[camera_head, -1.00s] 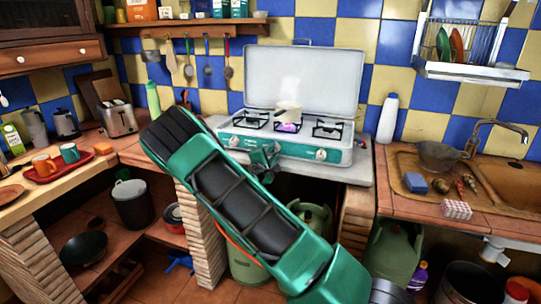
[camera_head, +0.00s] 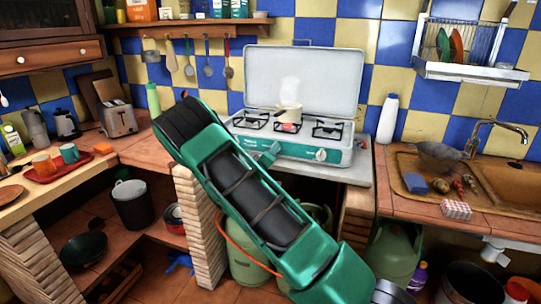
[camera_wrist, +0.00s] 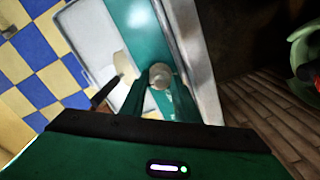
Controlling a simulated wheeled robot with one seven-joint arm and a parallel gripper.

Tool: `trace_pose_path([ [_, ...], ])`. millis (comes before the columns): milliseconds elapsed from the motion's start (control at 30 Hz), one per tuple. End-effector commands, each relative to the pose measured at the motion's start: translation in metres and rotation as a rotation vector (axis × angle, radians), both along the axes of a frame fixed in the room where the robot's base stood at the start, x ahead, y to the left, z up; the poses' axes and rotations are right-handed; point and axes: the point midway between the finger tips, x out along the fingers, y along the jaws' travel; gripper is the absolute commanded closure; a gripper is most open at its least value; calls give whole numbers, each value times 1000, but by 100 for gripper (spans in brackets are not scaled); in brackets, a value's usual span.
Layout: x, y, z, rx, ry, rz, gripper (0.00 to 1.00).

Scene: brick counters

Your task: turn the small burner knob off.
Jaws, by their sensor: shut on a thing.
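The white and teal gas stove (camera_head: 345,158) stands on the counter with its lid up. A round pale knob (camera_wrist: 160,73) on its teal front panel shows in the wrist view, between my fingertips. My gripper (camera_wrist: 160,88) is shut on this knob. In the head view my gripper (camera_head: 268,153) is at the middle of the panel, and the held knob is hidden there. The right knob (camera_head: 320,155) is clear of my gripper. My arm covers the panel's left end.
The sink counter (camera_head: 400,202) is on the right, with a white bottle (camera_head: 387,122) behind it. A toaster (camera_head: 118,118) stands on the left counter. Green gas cylinders (camera_head: 248,268) stand below the stove, behind my arm.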

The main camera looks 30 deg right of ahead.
Motion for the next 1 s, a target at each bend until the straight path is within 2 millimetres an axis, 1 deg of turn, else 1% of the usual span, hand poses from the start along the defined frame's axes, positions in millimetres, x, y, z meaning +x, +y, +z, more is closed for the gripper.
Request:
trace_pose_path([
  [33, -1, 1, -6, 24, -11, -1, 94],
  [333, -2, 1, -7, 86, -87, -2, 94],
  [833, -2, 1, -8, 96, -100, -2, 94],
  [867, -2, 1, -8, 96, -100, -2, 70],
  [900, -2, 1, -8, 97, -100, -1, 60],
  [933, -2, 1, -7, 96, -100, -2, 53],
  [1000, -1, 1, -7, 96, -102, -1, 53],
])
